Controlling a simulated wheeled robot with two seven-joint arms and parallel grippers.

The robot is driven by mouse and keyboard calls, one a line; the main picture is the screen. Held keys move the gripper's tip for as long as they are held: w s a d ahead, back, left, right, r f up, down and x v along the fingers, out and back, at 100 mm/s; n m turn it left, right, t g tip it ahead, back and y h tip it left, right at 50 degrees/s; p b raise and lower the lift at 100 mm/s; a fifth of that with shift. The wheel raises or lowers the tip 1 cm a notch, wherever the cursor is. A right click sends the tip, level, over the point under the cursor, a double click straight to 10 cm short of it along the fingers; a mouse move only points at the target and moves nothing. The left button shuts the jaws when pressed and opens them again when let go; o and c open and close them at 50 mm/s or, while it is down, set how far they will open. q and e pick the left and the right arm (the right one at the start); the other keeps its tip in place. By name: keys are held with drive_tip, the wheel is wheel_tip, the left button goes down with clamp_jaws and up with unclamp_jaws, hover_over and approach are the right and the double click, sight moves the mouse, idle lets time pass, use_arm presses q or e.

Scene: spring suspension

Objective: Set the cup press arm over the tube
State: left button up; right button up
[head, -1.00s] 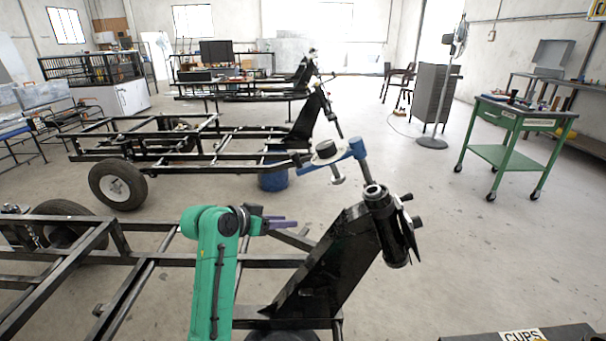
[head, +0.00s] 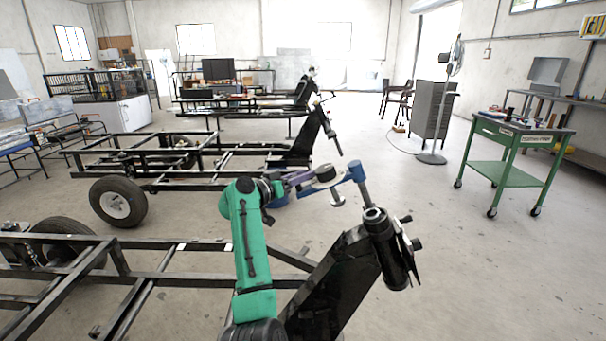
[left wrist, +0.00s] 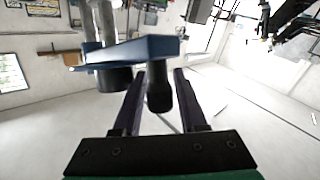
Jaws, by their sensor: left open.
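The blue cup press arm (head: 343,174) reaches left from a grey post (head: 363,190) above the black tube (head: 390,250), which sits on the slanted black frame upright. A dark round piece (head: 325,172) is on its outer end and a grey disc (head: 337,200) hangs below. My left gripper (head: 303,180) is open at the outer end of the blue arm. In the left wrist view its dark purple fingers (left wrist: 160,82) stand either side of a black peg (left wrist: 160,92) below the blue arm (left wrist: 135,49). Contact cannot be told.
Black chassis rails (head: 130,285) lie below and left of my arm. A second chassis with a wheel (head: 118,201) stands behind. A green cart (head: 505,175) stands at the right. The floor between the tube and the cart is clear.

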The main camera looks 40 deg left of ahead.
use_arm(q)
drive_tip(key=shift+w, duration=0.1)
drive_tip(key=shift+c, duration=0.3)
clamp_jaws()
idle(1.1)
